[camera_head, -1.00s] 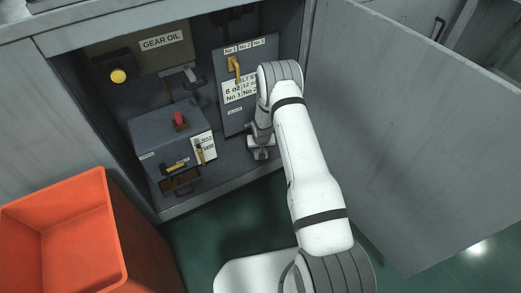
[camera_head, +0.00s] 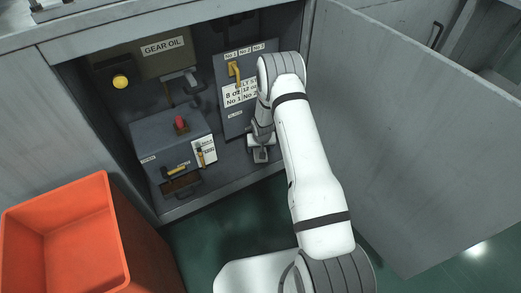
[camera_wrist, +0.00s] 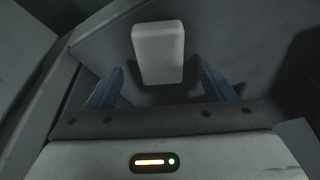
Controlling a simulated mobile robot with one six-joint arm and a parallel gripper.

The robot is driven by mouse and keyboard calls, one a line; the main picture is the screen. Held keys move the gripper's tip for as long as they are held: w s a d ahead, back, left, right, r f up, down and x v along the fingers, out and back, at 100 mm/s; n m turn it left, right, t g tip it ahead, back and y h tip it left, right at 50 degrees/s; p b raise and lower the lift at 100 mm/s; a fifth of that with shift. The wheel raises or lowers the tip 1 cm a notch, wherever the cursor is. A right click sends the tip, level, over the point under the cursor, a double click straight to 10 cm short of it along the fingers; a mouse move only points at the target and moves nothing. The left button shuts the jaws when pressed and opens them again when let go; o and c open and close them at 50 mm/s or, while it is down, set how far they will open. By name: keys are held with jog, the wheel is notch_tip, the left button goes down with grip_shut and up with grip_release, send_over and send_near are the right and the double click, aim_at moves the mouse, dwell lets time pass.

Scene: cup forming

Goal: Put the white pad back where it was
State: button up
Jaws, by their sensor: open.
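The white pad (camera_wrist: 158,52) shows in the wrist view as a pale rounded block against a dark grey surface. It lies just ahead of my gripper (camera_wrist: 160,72), between the lines of its two blue-grey fingers. The fingers are apart, with a gap to each side of the pad, and hold nothing. I cannot tell how deep between them the pad is. In the head view my gripper (camera_head: 260,148) is low inside the open cabinet, right of the grey box and by the foot of the labelled panel. My arm hides part of that area, and the pad is not clear there.
The grey box (camera_head: 172,134) with a red knob stands on the cabinet floor. The labelled panel (camera_head: 234,110) with a yellow handle is behind my gripper. The open cabinet door (camera_head: 420,130) bounds the right side. An orange bin (camera_head: 135,235) stands at lower left.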

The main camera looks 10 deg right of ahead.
jog(key=s+f+p+v, duration=0.1)
jog(key=s+v, duration=0.1)
jog(key=v, duration=1.5)
jog(key=s+d+p+v, duration=0.1)
jog(key=s+v, duration=0.1)
jog(key=v, duration=1.5)
jog(key=s+r+g, duration=0.1)
jog(key=s+r, duration=0.5)
jog(key=s, duration=0.5)
jog(key=s+r+g, duration=0.1)
jog(key=s+r, duration=0.5)
jog(key=s, duration=0.6)
jog(key=shift+a+r+n, duration=0.15)
jog(key=shift+n, duration=0.25)
